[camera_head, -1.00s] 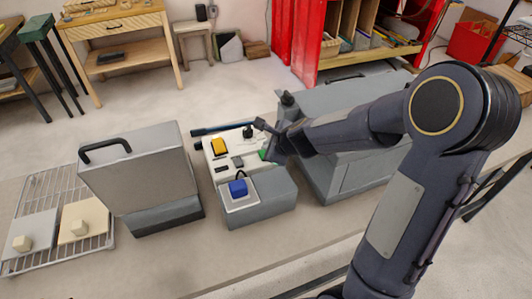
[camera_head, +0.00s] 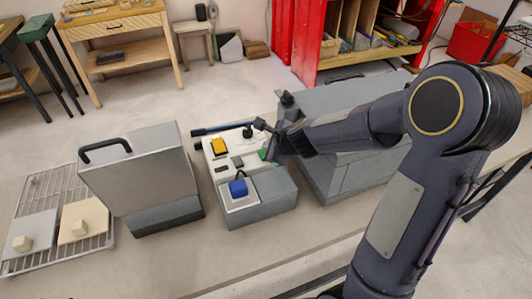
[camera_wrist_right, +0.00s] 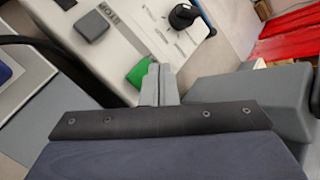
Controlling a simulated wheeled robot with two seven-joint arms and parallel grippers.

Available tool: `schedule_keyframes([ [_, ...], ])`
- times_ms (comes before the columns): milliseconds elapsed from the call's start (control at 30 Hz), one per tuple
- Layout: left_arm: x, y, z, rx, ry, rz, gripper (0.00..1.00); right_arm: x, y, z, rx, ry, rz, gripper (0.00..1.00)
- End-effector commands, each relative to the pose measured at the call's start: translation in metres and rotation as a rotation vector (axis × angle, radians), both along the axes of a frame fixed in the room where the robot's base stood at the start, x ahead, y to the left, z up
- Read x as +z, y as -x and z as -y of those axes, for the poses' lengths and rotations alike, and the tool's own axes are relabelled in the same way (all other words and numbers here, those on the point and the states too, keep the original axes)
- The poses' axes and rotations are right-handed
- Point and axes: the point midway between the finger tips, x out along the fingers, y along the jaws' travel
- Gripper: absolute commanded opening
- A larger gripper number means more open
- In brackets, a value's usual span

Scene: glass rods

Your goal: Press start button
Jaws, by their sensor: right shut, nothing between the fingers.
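A white control panel (camera_head: 215,163) lies on the table between the grey machines. It carries a yellow button (camera_head: 219,146), a dark grey square button (camera_head: 238,162), a black knob (camera_head: 248,132) and a green button (camera_head: 262,154). My right gripper (camera_head: 270,155) is at the green button, partly covering it in the head view. In the right wrist view the shut fingertips (camera_wrist_right: 160,80) are right beside or against the green button (camera_wrist_right: 138,73); I cannot tell if they touch it. Nothing is between the fingers. My left gripper is not in view.
A grey box with a blue button (camera_head: 238,188) stands in front of the panel. A grey machine with a black handle (camera_head: 140,170) is at left, beside a wire rack (camera_head: 45,184). A larger grey machine (camera_head: 335,180) stands at right, under my right arm.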

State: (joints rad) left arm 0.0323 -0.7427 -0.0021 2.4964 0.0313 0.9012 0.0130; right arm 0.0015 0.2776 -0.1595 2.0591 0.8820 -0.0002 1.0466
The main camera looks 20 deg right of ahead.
Motion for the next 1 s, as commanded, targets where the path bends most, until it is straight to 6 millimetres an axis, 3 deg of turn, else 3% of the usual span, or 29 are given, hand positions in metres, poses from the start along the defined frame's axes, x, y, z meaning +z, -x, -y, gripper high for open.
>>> schedule_keyframes([
  [1000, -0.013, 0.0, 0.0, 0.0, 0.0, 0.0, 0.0, -0.013, 0.0, 0.0, 0.0, 0.0, 0.0, 0.0],
])
